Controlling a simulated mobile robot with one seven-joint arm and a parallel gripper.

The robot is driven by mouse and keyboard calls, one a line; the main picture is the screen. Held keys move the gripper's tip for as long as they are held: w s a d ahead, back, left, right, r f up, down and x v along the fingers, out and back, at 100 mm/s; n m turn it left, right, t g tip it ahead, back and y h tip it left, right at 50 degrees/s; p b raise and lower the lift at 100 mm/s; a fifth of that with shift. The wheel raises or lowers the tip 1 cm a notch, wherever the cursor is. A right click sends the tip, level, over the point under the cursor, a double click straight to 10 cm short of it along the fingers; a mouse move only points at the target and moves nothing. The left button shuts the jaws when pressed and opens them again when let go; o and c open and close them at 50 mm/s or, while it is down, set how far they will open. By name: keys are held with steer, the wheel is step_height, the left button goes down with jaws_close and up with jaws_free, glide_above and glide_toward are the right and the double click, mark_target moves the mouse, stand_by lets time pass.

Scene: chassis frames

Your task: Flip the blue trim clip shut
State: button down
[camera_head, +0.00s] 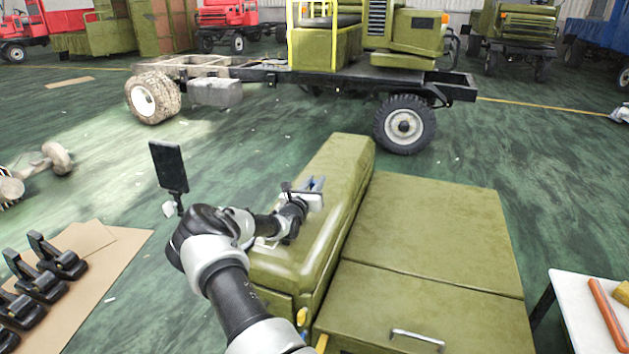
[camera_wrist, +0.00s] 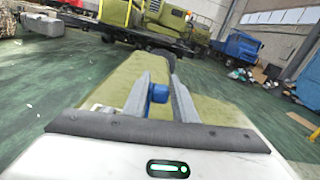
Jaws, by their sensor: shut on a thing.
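The blue trim clip (camera_wrist: 158,94) is a small blue piece between the two grey fingers of my gripper (camera_wrist: 160,88) in the wrist view. My gripper is shut on it, and the fingers hide most of its sides. In the head view my gripper (camera_head: 312,186) is over the top of the long olive-green panel (camera_head: 335,165). Blue shows at the fingertips there, but the clip is too small to tell whether it is flipped open or shut.
A flat green hood (camera_head: 430,225) with a metal handle lies right of the panel. A white table (camera_head: 585,315) with an orange bar is at the lower right. Black clamps (camera_head: 58,258) lie on cardboard at left. A truck chassis (camera_head: 270,72) stands behind, with open floor between.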

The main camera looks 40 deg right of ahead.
steer(key=shift+f+n, duration=0.15)
steer(key=shift+n, duration=0.35)
steer(key=c, duration=1.6)
jaws_free()
steer(key=shift+o, duration=0.2)
steer(key=shift+w, duration=0.1)
steer(key=p+v, duration=0.2)
steer(key=v, duration=1.5)
steer(key=shift+a+p, duration=0.25)
steer(key=shift+p, duration=0.15)
